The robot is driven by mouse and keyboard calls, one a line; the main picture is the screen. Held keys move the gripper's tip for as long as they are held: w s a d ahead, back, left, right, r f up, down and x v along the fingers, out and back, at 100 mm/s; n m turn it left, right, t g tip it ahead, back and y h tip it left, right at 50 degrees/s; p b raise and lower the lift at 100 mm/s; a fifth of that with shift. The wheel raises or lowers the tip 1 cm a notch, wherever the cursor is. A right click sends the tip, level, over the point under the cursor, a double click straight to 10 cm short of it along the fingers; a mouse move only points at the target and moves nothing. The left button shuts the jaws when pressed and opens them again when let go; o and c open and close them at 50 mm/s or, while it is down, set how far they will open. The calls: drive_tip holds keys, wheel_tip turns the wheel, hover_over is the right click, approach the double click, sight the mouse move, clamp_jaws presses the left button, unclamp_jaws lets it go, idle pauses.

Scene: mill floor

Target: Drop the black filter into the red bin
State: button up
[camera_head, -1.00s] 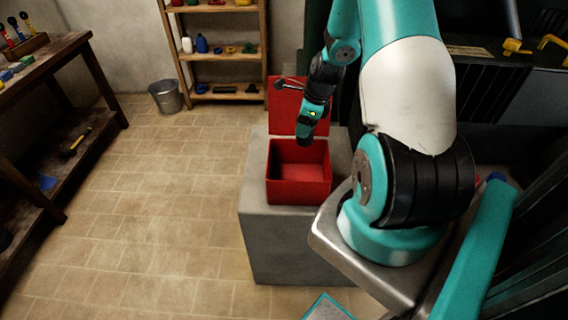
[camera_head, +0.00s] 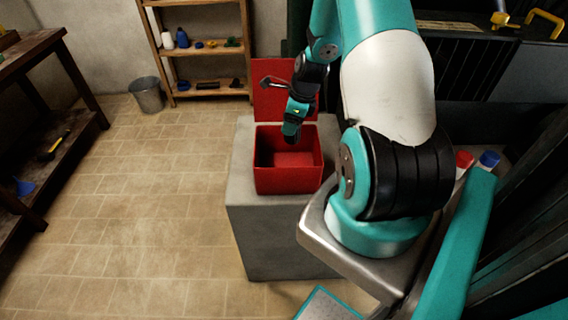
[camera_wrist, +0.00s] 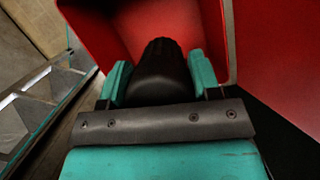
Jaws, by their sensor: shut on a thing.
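The red bin (camera_head: 289,181) stands open on a grey block, its lid (camera_head: 270,103) raised at the back. In the head view my gripper (camera_head: 290,136) is over the back part of the bin's opening, pointing down. In the wrist view my gripper (camera_wrist: 158,82) is shut on the black filter (camera_wrist: 160,66), a dark rounded piece between the two teal fingers. The bin's red wall (camera_wrist: 110,25) shows beyond the filter. In the head view the filter is hard to tell from the dark gripper end. The visible bin floor looks empty.
The grey block (camera_head: 280,240) carries the bin and has a narrow bare rim around it. A shelf (camera_head: 205,50) and a metal bucket (camera_head: 147,95) stand behind, with a workbench (camera_head: 50,110) at left. The tiled floor between is clear.

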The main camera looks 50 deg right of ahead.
drive_tip(key=o, duration=1.1)
drive_tip(key=shift+c, duration=0.2)
drive_tip(key=b+v, duration=0.1)
drive_tip(key=v, duration=1.6)
drive_tip(key=shift+r, duration=0.2)
drive_tip(key=shift+s, duration=0.15)
drive_tip(key=w+a+r+n+y, duration=0.1)
drive_tip(key=a+r+n, duration=0.2)
drive_tip(key=a+n, duration=0.75)
drive_tip(key=w+a+r+n+y, duration=0.1)
drive_tip(key=a+r+n, duration=0.2)
drive_tip(key=a+n, duration=0.8)
drive_tip(key=s+a+n+g, duration=0.1)
drive_tip(key=s+a+n, duration=0.5)
drive_tip(key=a+n, duration=0.2)
drive_tip(key=s+a+r+n+g, duration=0.1)
drive_tip(key=s+a+n, duration=0.6)
drive_tip(key=a, duration=0.3)
drive_tip(key=shift+s+a+r+n+g+y, duration=0.3)
drive_tip(key=shift+a+n+y, duration=0.1)
drive_tip(key=shift+n, duration=0.05)
